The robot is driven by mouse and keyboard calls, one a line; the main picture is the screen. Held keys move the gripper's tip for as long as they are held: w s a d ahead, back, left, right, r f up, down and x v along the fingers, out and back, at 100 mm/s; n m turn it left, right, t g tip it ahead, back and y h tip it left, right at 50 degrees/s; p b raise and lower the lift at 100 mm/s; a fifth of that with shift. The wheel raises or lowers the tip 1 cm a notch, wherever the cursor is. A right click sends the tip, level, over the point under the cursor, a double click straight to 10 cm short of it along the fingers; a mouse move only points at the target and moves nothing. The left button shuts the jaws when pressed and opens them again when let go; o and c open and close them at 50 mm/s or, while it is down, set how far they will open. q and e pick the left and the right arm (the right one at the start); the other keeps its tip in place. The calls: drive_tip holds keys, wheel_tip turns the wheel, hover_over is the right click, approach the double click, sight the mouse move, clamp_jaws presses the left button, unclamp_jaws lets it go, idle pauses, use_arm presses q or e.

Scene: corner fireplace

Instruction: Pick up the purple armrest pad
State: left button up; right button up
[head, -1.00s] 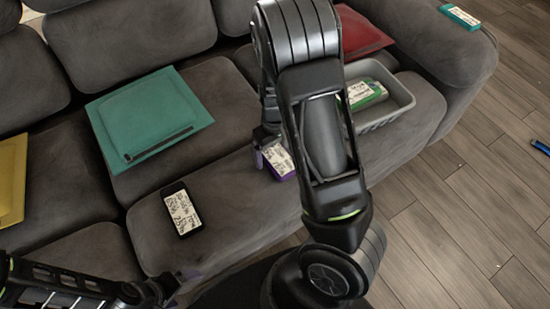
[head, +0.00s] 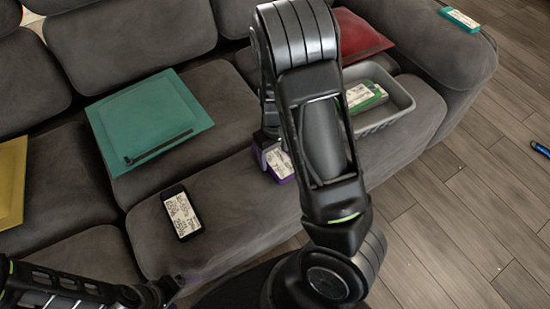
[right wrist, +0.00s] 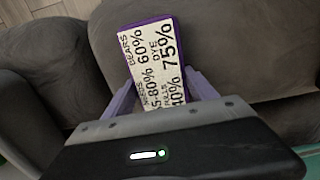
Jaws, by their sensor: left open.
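The purple armrest pad (head: 287,179) has a white label with black print on its top. In the head view it is at the front of the sofa seat, partly hidden by my right arm. My right gripper (head: 265,150) is at the pad, its fingers mostly hidden there. In the right wrist view the pad (right wrist: 157,60) lies between the two pale purple fingers of my right gripper (right wrist: 160,80), which close against its long sides. Whether the pad is clear of the seat cannot be told. My left gripper (head: 172,288) is open and empty at the lower left, partly out of sight.
A black phone-like object (head: 181,212) and a teal folder (head: 150,115) lie on the grey sofa (head: 230,190). A grey tray (head: 403,101) holding a green labelled item (head: 366,97) is right of my arm. A red cushion (head: 360,38) is behind. The wooden floor (head: 470,190) is right.

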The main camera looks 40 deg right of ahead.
sight(275, 156)
drive_tip(key=c, duration=0.9)
drive_tip(key=shift+o, duration=0.2)
drive_tip(key=shift+r, duration=0.1)
wheel_tip(275, 156, up, 10)
drive_tip(key=p, duration=0.4)
